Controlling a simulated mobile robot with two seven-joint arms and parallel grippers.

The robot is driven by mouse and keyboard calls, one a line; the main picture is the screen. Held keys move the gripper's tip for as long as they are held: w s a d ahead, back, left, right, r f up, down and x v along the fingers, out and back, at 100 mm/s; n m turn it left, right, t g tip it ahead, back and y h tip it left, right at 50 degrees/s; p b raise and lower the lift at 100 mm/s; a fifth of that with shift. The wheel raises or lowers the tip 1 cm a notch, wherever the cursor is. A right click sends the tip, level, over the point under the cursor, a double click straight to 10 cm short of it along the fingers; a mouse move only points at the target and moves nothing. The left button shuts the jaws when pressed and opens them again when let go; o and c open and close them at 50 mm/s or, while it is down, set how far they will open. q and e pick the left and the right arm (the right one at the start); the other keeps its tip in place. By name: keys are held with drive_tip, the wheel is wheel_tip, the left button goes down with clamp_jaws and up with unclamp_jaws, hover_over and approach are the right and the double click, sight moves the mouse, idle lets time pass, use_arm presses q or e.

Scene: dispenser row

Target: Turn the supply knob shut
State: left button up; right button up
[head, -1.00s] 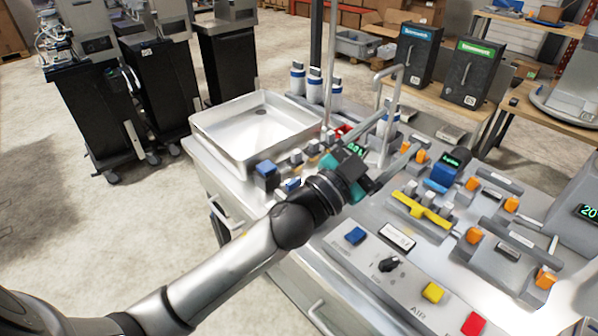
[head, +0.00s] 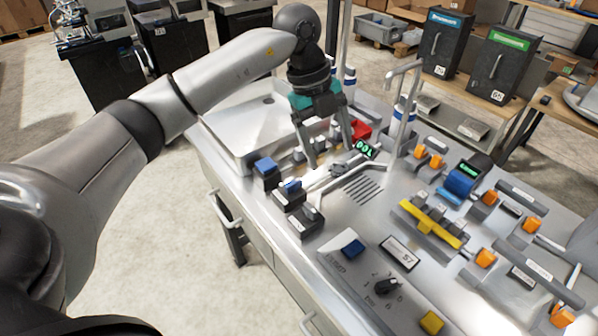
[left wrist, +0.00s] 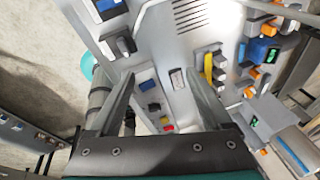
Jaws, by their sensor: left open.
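A black knob (head: 385,287) stands on the sloped front strip of the bench, between a blue button and a yellow button; the marks around it are too small to read. It also shows in the left wrist view (left wrist: 154,107), beyond and between the fingers. I cannot tell for sure that it is the supply knob. My left gripper (head: 328,152) is open, fingers pointing down, over the bench's back left part near a green-lit display, well away from the knob. In the left wrist view the open fingers (left wrist: 160,82) are empty. My right gripper is not in view.
A blue button (head: 352,249) and a yellow button (head: 432,322) flank the knob. A yellow bar (head: 431,223), orange-ended fixtures and a tall bent spout (head: 403,80) stand farther right and back. A metal tray (head: 235,122) is at left. Open space lies above the front strip.

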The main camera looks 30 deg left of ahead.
sight(293, 182)
use_arm(q)
drive_tip(key=a+r+n+y, duration=0.2)
drive_tip(key=a+n+y, duration=0.1)
drive_tip(key=a, duration=0.5)
drive_tip(key=shift+g, duration=0.4)
wheel_tip(293, 182, down, 15)
drive_tip(key=shift+w+r+b, duration=0.1)
drive_tip(key=shift+b, duration=0.35)
drive_tip(key=shift+c, duration=0.2)
clamp_jaws()
